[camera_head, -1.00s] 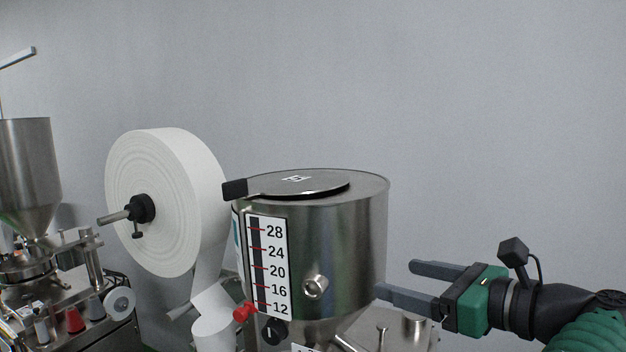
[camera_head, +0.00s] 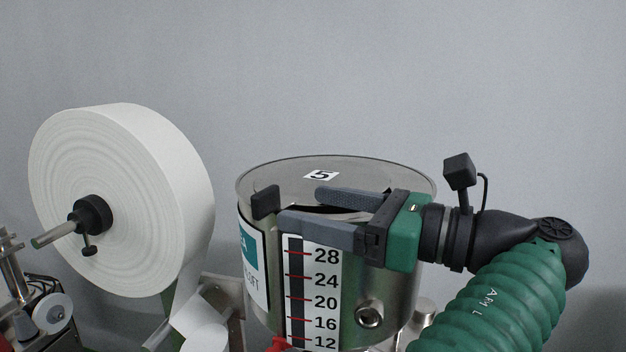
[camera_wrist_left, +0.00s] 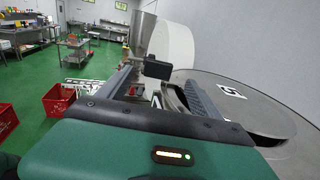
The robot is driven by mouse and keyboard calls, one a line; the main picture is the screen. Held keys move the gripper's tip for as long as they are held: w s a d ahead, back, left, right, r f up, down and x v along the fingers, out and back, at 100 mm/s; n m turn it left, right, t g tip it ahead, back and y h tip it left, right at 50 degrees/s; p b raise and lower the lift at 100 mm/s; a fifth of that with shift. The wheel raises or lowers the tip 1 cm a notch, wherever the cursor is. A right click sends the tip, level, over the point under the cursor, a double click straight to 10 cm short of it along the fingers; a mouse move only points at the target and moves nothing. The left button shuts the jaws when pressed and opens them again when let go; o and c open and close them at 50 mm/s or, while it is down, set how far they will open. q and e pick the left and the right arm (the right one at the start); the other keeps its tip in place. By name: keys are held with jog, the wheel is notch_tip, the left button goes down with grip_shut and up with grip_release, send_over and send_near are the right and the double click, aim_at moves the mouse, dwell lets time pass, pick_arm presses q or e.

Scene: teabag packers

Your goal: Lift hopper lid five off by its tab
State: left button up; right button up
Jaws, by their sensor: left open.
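Hopper lid five (camera_head: 286,183) is a flat grey disc marked 5 on top of the steel hopper (camera_head: 405,290). Its black tab (camera_head: 265,202) sticks out at the left and also shows in the wrist view (camera_wrist_left: 157,68). My left gripper (camera_head: 303,208) comes in from the right, open and empty, with its fingers level above the near side of the hopper top. In the wrist view the tab is just ahead of the fingertips (camera_wrist_left: 160,78), in line with the gap between them. The fingers hide part of the lid's near edge. My right gripper is out of view.
A large white paper roll (camera_head: 120,195) on a spindle stands left of the hopper. A scale plate (camera_head: 314,290) and a round fitting (camera_head: 369,313) are on the hopper front. Red crates (camera_wrist_left: 65,102) lie on the green floor beyond. The space above is clear.

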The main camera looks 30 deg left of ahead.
aim_at(262, 191)
pick_arm(q)
jog(key=a, duration=0.1)
jog(key=s+a, duration=0.1)
jog(key=a, duration=0.1)
jog(key=a+p, duration=0.1)
jog(key=shift+s+a+r, duration=0.25)
jog(key=shift+r, duration=0.15)
jog(key=a+p, duration=0.1)
jog(key=a, duration=0.1)
jog(key=w+a+p, duration=0.2)
jog(key=a, duration=0.1)
jog(key=shift+w+a+r, duration=0.1)
jog(key=shift+a, duration=0.55)
jog(key=shift+s+a, duration=0.2)
jog(key=shift+s, duration=0.2)
jog(key=c, duration=0.4)
jog(key=shift+w+d, duration=0.15)
jog(key=shift+d, duration=0.05)
jog(key=c, duration=0.8)
grip_shut()
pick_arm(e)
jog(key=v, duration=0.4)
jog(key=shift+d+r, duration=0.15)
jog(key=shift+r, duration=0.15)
